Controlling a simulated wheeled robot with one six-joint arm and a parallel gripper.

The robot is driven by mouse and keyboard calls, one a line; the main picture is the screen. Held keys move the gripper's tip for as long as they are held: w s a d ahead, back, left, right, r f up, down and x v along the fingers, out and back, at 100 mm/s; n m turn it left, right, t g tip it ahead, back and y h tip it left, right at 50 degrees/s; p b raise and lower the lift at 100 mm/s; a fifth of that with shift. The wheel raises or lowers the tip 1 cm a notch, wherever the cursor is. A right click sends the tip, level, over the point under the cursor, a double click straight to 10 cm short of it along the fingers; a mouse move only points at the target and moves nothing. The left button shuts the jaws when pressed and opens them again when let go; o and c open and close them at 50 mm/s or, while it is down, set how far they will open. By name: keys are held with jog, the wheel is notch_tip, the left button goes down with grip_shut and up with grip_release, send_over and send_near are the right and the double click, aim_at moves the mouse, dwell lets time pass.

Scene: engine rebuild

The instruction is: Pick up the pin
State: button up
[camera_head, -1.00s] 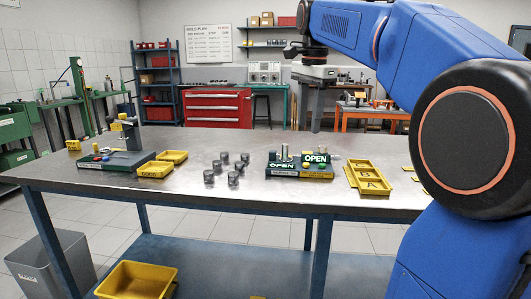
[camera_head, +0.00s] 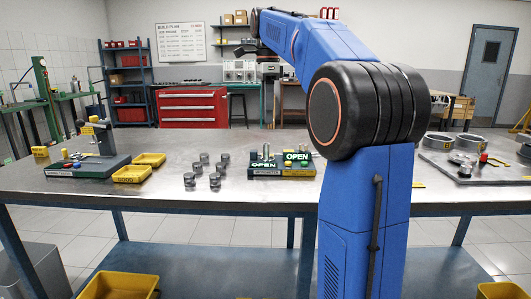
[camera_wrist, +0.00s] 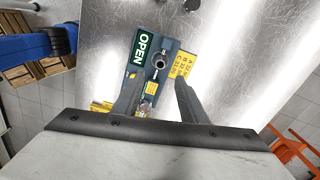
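In the wrist view, a small round metal piece with a dark hollow end (camera_wrist: 160,62), which looks like the pin, stands on the fixture with the green OPEN sign (camera_wrist: 143,47). My gripper (camera_wrist: 159,82) is open above the fixture. Its two fingers are spread on either side of the line below the piece, with nothing held between them. How far the fingertips are above it is hard to tell. In the head view, the dark fixture with OPEN signs (camera_head: 264,165) is on the steel bench, with short metal cylinders upright on it. My fingers cannot be made out there.
Several metal pistons (camera_head: 215,180) stand on the bench (camera_head: 150,200) left of the fixture. Yellow trays (camera_head: 132,174) and another dark fixture (camera_head: 88,166) are further left. A mat with rings and tools (camera_head: 480,168) lies on the right. My arm hides part of the bench.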

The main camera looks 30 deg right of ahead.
aim_at(266, 146)
notch_tip(266, 146, down, 11)
jog(key=shift+a+f, duration=0.15)
dwell(0.5)
jog(key=shift+c, duration=0.6)
grip_shut()
